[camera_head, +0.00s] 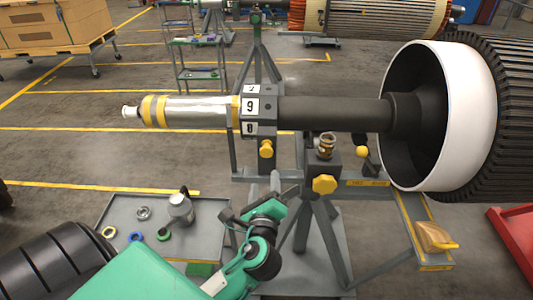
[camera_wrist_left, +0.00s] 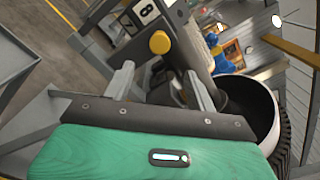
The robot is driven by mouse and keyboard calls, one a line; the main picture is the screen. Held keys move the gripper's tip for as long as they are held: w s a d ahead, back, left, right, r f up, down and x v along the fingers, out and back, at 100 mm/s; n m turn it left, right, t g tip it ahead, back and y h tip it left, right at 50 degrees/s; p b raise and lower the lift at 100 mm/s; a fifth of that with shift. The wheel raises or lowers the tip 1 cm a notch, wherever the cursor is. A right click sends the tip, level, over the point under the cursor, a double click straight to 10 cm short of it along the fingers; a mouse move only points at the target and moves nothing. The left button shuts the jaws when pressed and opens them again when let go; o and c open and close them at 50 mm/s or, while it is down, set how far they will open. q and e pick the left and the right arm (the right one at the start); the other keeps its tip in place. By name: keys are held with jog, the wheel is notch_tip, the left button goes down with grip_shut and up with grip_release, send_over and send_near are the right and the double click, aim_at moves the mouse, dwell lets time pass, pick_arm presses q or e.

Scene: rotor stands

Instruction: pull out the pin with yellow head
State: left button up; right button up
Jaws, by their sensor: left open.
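Several yellow-headed parts show, and I cannot tell for certain which is the pin. A round yellow knob (camera_head: 265,149) sits under the numbered block (camera_head: 259,107) on the stand. It also shows in the left wrist view (camera_wrist_left: 159,42), beyond my open fingers. A larger faceted yellow knob (camera_head: 324,185) is on the stand post, and a yellow ball head (camera_head: 362,151) is to its right. My left gripper (camera_head: 256,200) is open and empty, below the numbered block. Its two fingers (camera_wrist_left: 160,84) are apart in the left wrist view. My right gripper is not seen.
A rotor shaft (camera_head: 335,112) runs across the stand to a large white-rimmed drum (camera_head: 470,110) at right. A grey tray table (camera_head: 165,215) with rings and a small can stands at lower left. A red object (camera_head: 515,235) is at far right.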

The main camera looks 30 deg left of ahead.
aim_at(266, 154)
pick_arm(q)
jog(key=p+x, duration=0.2)
jog(key=x, duration=1.1)
jog(key=shift+w+p, duration=0.2)
jog(key=shift+p, duration=0.2)
